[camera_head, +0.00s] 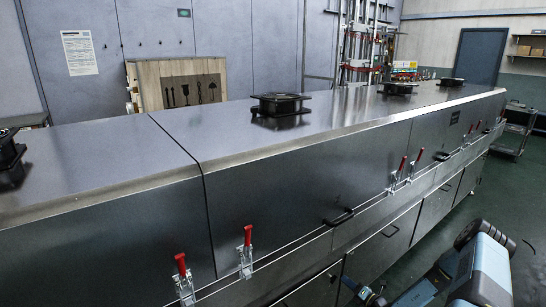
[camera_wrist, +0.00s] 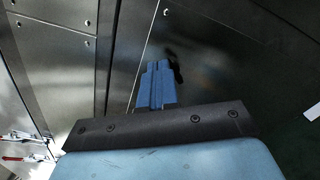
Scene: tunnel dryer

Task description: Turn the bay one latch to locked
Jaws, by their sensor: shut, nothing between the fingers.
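Red-handled toggle latches run along the side of the long steel dryer. Two stand nearest, a left one (camera_head: 182,277) and a right one (camera_head: 246,250), with red handles upright. Another pair (camera_head: 398,175) is farther along. I cannot tell which belongs to bay one. In the wrist view, a red-handled latch (camera_wrist: 14,158) lies at the lower left edge, well aside from my fingers. My gripper (camera_wrist: 157,68) is shut and empty, its blue fingers together in front of a dark steel panel. A black handle (camera_wrist: 174,66) shows just beside the fingertips; I cannot tell whether they touch.
Black pull handles sit on the upper panel (camera_head: 340,217) and lower door (camera_head: 390,231). A rail runs along the dryer's side. Black fan units (camera_head: 280,105) stand on top. A steel cart (camera_head: 515,132) stands at the far right. Green floor (camera_head: 500,205) is open on the right.

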